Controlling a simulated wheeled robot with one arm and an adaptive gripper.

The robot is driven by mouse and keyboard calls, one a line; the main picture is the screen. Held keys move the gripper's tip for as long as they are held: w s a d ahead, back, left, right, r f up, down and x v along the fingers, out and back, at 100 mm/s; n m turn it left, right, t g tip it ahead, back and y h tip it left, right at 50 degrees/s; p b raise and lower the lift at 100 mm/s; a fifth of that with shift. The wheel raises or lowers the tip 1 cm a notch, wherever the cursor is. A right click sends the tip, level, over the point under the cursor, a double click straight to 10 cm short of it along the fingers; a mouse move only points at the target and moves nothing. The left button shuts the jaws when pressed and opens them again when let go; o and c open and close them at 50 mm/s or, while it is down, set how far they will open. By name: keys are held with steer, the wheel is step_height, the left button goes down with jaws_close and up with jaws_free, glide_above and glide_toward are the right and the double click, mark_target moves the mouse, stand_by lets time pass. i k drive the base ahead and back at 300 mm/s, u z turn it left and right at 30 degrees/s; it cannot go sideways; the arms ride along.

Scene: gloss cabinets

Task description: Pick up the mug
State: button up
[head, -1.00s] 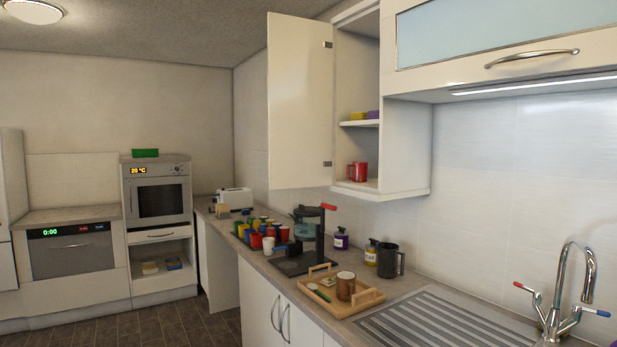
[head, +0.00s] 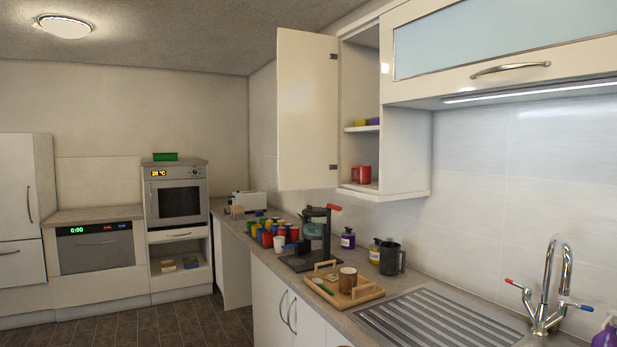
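Several mugs are in view, and I cannot tell which one the task means. A brown mug (head: 348,280) stands upright on a wooden tray (head: 372,296) on the counter. A red mug (head: 361,174) stands on the lower shelf of the open wall cabinet. A dark grey mug or jug (head: 391,259) stands on the counter behind the tray. A cluster of coloured cups (head: 267,237) and a white cup (head: 279,242) stand farther along the counter. My gripper is not in the head view.
A black appliance with a red handle (head: 316,230) stands near the cups. Bottles (head: 348,239) stand by the wall. The open cabinet door (head: 306,110) sticks out over the counter. A ribbed steel drainer (head: 440,320) and tap (head: 548,290) are at the right. The dark floor (head: 180,325) at left is clear.

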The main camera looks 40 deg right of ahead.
mark_target(364, 172)
steer(key=u, duration=0.45)
steer(key=i, duration=1.8)
steer(key=z, duration=0.4)
steer(key=i, duration=1.1)
steer(key=z, duration=1.6)
steer(key=i, duration=0.6)
steer(key=z, duration=0.55)
